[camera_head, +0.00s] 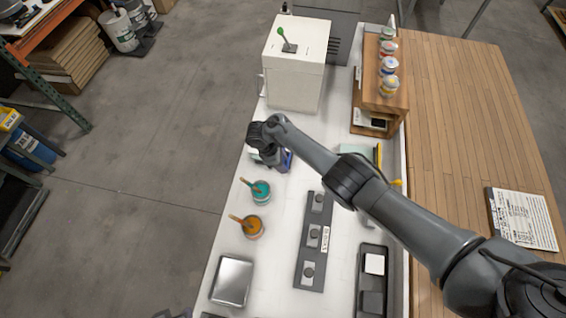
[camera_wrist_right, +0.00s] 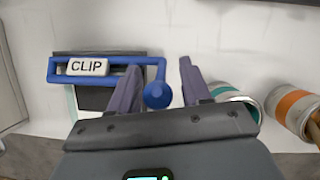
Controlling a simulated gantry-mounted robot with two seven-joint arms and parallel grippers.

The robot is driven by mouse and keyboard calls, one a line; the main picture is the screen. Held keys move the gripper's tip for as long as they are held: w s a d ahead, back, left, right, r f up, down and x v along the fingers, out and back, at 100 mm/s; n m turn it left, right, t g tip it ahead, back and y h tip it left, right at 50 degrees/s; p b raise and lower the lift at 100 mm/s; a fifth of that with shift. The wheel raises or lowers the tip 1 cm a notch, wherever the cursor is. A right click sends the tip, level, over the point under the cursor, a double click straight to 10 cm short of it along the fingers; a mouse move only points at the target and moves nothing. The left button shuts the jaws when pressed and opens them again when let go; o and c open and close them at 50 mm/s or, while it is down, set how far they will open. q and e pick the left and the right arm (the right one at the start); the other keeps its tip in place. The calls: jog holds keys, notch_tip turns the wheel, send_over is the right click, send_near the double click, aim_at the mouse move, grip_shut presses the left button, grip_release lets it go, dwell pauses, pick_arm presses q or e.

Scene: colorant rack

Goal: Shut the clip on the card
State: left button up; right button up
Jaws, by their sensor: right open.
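The clip (camera_wrist_right: 140,60) is a blue bar frame with a white CLIP label and a round blue knob (camera_wrist_right: 157,95) at its right end, in the right wrist view. It lies over a dark plate (camera_wrist_right: 95,98) with a thin pale edge at its left, perhaps the card; most is hidden. I cannot tell whether the clip is raised or down. My right gripper (camera_wrist_right: 158,66) is open, its two purple fingers on either side of the knob. In the head view my wrist hides most of the clip, and the right gripper (camera_head: 284,160) shows only partly. My left gripper is not in view.
A teal paint can (camera_head: 261,191) and an orange one (camera_head: 253,227) with sticks stand close by. A white box (camera_head: 294,70) stands behind. A wooden rack (camera_head: 373,98) with small pots is at the right. A dark button strip (camera_head: 313,250) lies in front.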

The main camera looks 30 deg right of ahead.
jog(key=p+v, duration=0.2)
jog(key=v, duration=0.8)
